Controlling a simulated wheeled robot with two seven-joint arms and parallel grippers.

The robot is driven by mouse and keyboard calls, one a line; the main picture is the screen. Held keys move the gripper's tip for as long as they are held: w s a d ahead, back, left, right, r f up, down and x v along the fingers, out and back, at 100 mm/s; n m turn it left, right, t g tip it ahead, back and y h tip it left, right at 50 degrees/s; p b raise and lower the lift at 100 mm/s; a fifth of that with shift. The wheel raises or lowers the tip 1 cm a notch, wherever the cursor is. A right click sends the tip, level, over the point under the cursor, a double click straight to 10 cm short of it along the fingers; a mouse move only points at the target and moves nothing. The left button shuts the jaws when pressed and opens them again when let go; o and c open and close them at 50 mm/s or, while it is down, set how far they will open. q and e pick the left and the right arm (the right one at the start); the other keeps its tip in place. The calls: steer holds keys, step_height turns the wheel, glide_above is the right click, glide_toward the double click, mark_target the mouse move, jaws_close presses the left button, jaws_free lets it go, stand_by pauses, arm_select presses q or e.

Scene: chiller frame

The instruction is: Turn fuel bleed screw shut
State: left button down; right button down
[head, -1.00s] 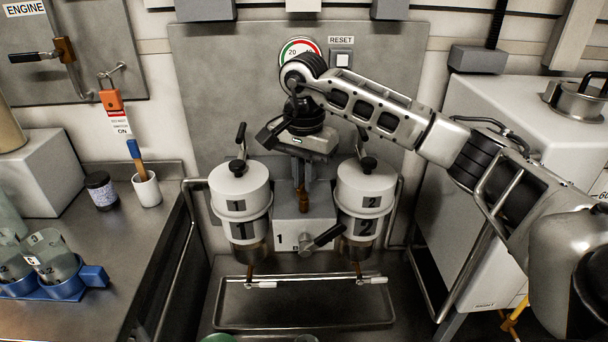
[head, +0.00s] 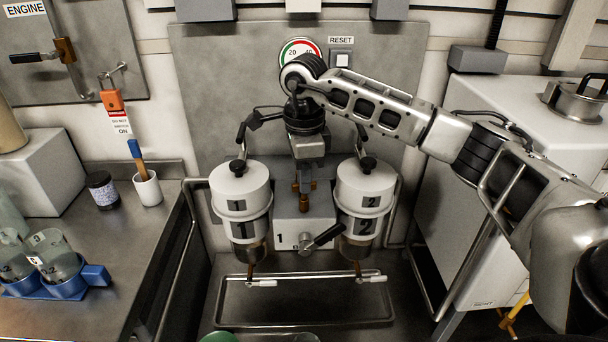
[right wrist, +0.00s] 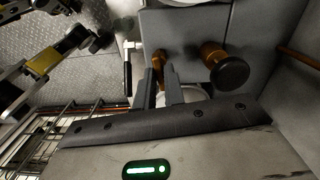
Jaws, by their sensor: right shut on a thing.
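My right gripper (head: 304,184) points down between the two white filter canisters. Its fingers are shut on the brass bleed screw (head: 304,203) on top of the grey filter block (head: 290,226). In the right wrist view the narrow fingers (right wrist: 170,88) close around the brass screw (right wrist: 158,62), and the fingers hide part of it. The screw's turn angle cannot be read. My left gripper is not in view.
Canister 1 (head: 240,190) and canister 2 (head: 365,190) stand close on either side of the gripper, with black-knobbed handles above. A black-handled lever (head: 325,237) is on the block's front. A metal drip tray (head: 300,322) lies below.

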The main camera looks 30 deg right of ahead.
steer(key=shift+r+m, duration=0.1)
steer(key=shift+m, duration=0.9)
steer(key=c, duration=1.5)
jaws_free()
step_height(320, 180, up, 16)
steer(key=shift+f+p, duration=0.1)
steer(key=shift+p, duration=0.75)
